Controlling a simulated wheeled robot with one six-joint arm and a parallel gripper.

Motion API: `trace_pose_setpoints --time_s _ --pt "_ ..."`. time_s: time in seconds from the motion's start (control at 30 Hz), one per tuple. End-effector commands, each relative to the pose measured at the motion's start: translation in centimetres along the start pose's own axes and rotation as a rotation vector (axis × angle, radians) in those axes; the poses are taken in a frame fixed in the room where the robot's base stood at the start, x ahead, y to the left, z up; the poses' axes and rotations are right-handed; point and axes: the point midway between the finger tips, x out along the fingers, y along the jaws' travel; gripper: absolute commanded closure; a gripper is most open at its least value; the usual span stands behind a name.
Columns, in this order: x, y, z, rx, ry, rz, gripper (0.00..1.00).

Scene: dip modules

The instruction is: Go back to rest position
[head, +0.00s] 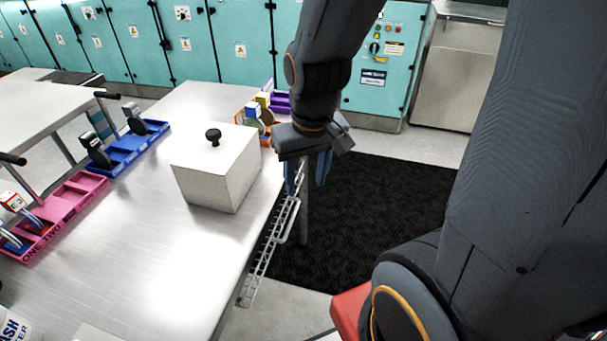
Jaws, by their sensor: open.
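My gripper (308,176) hangs from my dark arm, fingers pointing down. It is just past the right edge of the steel table (150,270), over the wire rack on the table's side. Its blue fingers are apart, with nothing seen between them. Its upper part hides some of what stands behind it.
A white box (215,180) with a black knob stands near the table's right edge. Left are a blue tray (125,155) and a pink tray (70,205). An orange tray (266,139) and a purple tray (281,103) are behind. A wire rack (270,245) juts out. A black mat (390,210) covers clear floor.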

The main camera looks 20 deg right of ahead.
Motion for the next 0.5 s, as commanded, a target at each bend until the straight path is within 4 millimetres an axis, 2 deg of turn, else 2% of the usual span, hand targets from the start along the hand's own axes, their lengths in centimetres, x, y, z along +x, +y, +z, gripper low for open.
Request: trace_pose_setpoints --time_s 0.3,0.5 --pt "0.4 0.2 0.4 0.013 -0.005 0.003 0.55" --pt "2.2 0.2 0.6 0.01 -0.021 0.003 0.55"
